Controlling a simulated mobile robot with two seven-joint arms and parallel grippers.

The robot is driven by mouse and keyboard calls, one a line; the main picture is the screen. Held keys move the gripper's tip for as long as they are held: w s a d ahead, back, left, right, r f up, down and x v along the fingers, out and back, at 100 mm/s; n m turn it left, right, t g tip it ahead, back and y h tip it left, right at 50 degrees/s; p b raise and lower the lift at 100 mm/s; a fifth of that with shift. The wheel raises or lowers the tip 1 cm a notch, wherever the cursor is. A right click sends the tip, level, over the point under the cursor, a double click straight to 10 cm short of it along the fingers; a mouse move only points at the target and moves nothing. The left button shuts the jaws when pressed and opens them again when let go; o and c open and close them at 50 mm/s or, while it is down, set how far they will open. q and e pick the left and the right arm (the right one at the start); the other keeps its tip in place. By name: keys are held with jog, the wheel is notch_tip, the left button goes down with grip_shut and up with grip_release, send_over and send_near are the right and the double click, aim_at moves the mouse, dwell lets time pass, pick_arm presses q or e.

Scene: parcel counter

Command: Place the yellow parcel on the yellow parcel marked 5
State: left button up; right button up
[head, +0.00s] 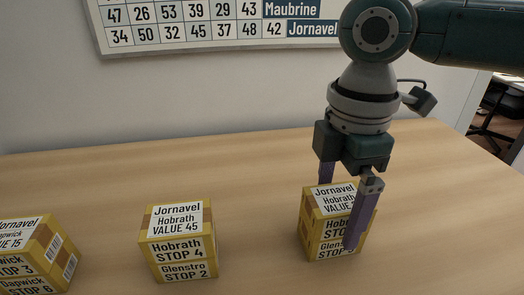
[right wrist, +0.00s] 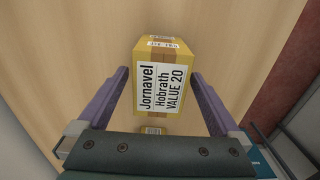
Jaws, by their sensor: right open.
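My right gripper (head: 345,208) is open, with its purple fingers on either side of the upper yellow parcel (head: 322,222) of the right stack. One finger is in front of it and partly hides its stop number; the other finger's tip is behind it. In the right wrist view this parcel (right wrist: 162,92) lies between the fingers, labelled Jornavel, Hobrath, VALUE 20. It sits on a lower yellow parcel (head: 328,249) marked Glenstro, whose stop number is also covered. No 5 is readable on any stop label. My left gripper is out of view.
In the middle, a yellow parcel marked STOP 4 (head: 178,247) sits on one marked STOP 2 (head: 189,271). At far left, one marked STOP 3 (head: 18,264) sits on one marked STOP 6 (head: 30,286). Bare wooden counter (head: 255,200) separates the stacks. A number board (head: 180,28) hangs behind.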

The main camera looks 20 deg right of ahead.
aim_at(339, 197)
notch_tip(339, 197, up, 12)
jog(key=p, duration=0.1)
jog(key=s+a+f+m+t+y, duration=0.1)
jog(key=s+a+f+m, duration=0.1)
jog(key=s+a+f, duration=0.1)
jog(key=s+a+f+m+t+y, duration=0.1)
jog(key=s+a+f+m, duration=0.2)
jog(key=f, duration=0.1)
jog(key=s+a+f+m+t+y, duration=0.1)
jog(key=s+a+f+m, duration=0.2)
jog(key=s+a+f, duration=0.1)
jog(key=shift+a, duration=0.1)
jog(key=s+d+m+h, duration=0.1)
jog(key=s+d, duration=0.1)
jog(key=s+d+f+m+h, duration=0.1)
jog(key=s+d+m, duration=0.3)
jog(key=d, duration=0.1)
jog(key=shift+f+t+h, duration=0.2)
jog(key=shift+t+h, duration=0.1)
jog(key=shift+h, duration=0.1)
